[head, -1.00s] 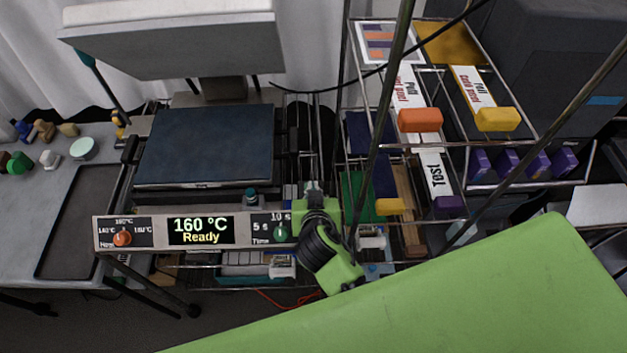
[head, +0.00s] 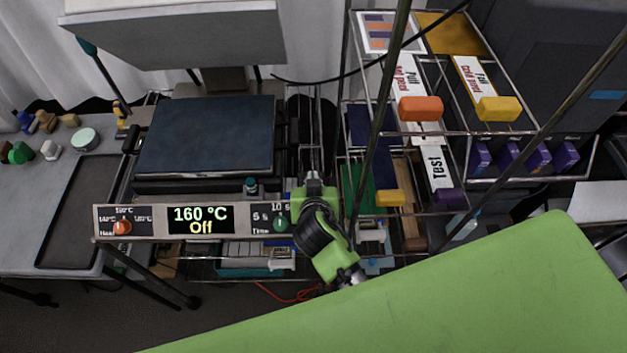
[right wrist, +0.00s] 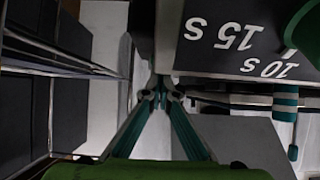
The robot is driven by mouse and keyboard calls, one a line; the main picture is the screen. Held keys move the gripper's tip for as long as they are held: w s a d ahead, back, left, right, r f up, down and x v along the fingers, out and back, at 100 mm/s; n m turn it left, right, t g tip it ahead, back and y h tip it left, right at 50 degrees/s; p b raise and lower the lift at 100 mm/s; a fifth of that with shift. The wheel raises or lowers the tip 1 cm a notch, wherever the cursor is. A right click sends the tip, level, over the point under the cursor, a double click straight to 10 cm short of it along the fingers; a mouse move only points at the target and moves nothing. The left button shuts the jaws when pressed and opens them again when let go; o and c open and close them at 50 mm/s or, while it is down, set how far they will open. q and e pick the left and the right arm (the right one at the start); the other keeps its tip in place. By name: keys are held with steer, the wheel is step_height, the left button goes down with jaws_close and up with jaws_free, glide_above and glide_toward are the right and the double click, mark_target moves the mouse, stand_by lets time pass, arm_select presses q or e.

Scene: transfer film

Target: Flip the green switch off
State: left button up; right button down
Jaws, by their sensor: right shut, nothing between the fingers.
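The heat press control panel (head: 150,222) has a display (head: 201,220) that reads "160 °C Off". A round green time dial (head: 281,223) sits near the panel's right end and shows partly in the right wrist view (right wrist: 307,35). I cannot make out the green switch itself; my right gripper and arm cover the area beside the panel's right end. My right gripper (head: 314,182) is there, pointing away from me. In the right wrist view its teal fingers (right wrist: 160,92) meet at the tips, shut and empty, beside the panel's end. My left gripper is not in view.
The press's dark platen (head: 207,138) is behind the panel, with its raised upper plate (head: 175,40) above. A wire rack (head: 420,133) with film boxes stands close on the right. A grey table (head: 50,205) with small objects is at left.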

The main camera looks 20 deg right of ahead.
steer(key=shift+w, duration=0.35)
steer(key=shift+w+d+r, duration=0.15)
steer(key=shift+w+d, duration=0.05)
steer(key=shift+w, duration=0.05)
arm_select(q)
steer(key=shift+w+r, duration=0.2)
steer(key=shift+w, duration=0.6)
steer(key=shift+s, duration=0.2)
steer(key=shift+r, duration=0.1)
arm_select(e)
steer(key=shift+w+r, duration=0.1)
